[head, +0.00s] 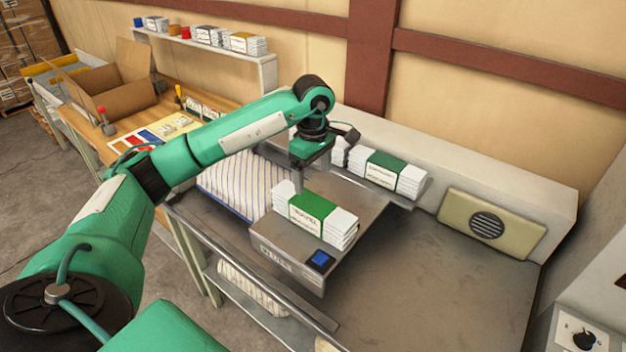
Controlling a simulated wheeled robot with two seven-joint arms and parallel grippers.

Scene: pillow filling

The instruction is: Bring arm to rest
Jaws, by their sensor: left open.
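My left arm (240,128) is green and reaches from the lower left across the middle of the head view. Its left gripper (300,182) points down just behind a white stack with a green band (314,213). The stack sits on a grey metal box (285,245) with a blue button (320,259). The gripper is open; its fingertips are small and partly hidden, and I cannot tell whether they touch the stack. My right gripper is not in view.
A striped pillow (233,187) lies beside the box. More banded stacks (386,172) stand behind it, near a raised ledge with a round grille (487,225). A wooden bench with an open carton (120,88) is at upper left. The grey table (430,285) is clear at right.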

